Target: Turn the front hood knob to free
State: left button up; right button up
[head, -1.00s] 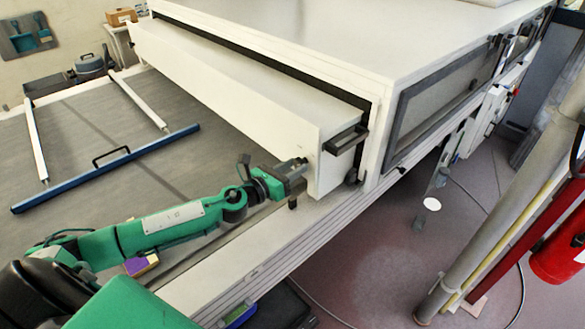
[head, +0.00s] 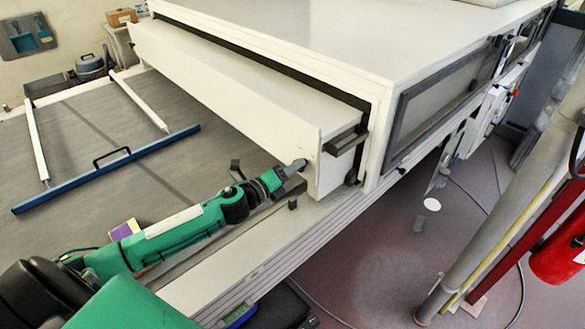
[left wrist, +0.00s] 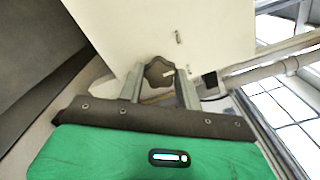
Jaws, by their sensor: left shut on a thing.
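The front hood knob (left wrist: 159,73) is a dark grey, lobed knob on the white end face of the hood (head: 318,168). A pale mark shows on the knob, and a small mark sits on the white panel above it in the left wrist view. My left gripper (head: 297,166) reaches the near end of the hood. In the left wrist view its two fingers (left wrist: 159,82) stand on either side of the knob and are shut on it. In the head view the gripper mostly hides the knob. My right gripper is in neither view.
A blue bar (head: 108,168) with a black handle lies across the grey belt at left. A black handle (head: 346,140) sticks out at the hood's corner. A red extinguisher (head: 560,250) is far right.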

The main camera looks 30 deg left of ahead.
pick_arm(q)
jog(key=shift+n+p, duration=1)
jog(key=shift+n, duration=3.2)
jog(key=o, duration=1)
jog(key=shift+a, duration=0.1)
